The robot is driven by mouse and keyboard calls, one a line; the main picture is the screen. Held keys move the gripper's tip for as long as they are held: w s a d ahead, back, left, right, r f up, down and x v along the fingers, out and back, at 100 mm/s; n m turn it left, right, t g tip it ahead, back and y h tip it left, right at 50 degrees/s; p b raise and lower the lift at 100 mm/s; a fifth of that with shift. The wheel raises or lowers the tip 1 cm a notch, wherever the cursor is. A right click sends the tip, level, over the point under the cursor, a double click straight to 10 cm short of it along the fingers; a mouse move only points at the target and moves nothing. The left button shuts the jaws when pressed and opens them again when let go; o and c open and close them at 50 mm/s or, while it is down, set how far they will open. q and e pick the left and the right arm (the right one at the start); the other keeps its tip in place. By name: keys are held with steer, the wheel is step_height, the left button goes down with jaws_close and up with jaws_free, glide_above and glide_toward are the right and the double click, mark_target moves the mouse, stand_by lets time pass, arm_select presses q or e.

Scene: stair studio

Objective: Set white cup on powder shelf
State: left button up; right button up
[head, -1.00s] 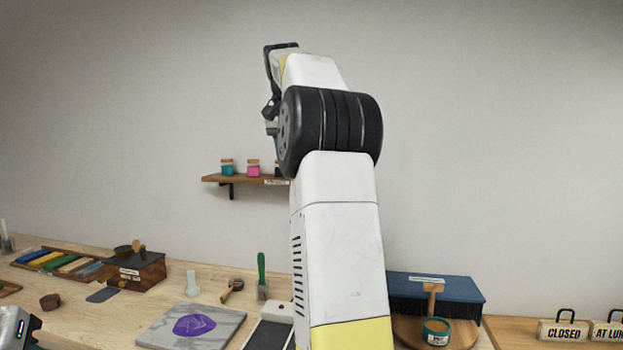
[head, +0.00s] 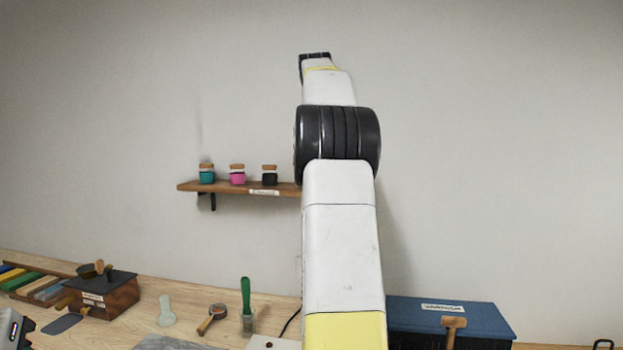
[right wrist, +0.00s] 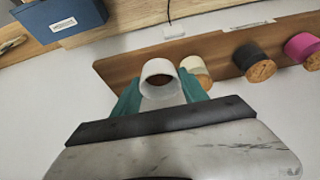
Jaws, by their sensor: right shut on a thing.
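The white cup (right wrist: 158,72) is between the teal fingers of my right gripper (right wrist: 160,86) in the right wrist view, its open end facing the camera. The gripper is shut on it. The cup overlaps the brown shelf (right wrist: 120,68), beside a pale jar (right wrist: 196,68); I cannot tell whether it touches the shelf. In the head view the labelled wall shelf (head: 230,187) shows left of my raised right arm, which hides its right end, the cup and the right gripper. My left gripper's fingers do not show.
Cork-topped jars stand on the shelf: teal (head: 207,175), magenta (head: 237,176) and black (head: 269,176). Below are a wooden box (head: 105,294), a green-handled tool (head: 246,300) and a blue-topped box (head: 440,313) on the bench. The wall right of my arm is clear.

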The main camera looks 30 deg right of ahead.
steer(key=d, duration=0.7)
steer(key=shift+s+d+f, duration=0.1)
steer(key=shift+s+f, duration=0.05)
steer(key=shift+f, duration=1.9)
steer(key=shift+f, duration=0.1)
steer(key=o, duration=1.5)
steer(key=shift+o, duration=0.2)
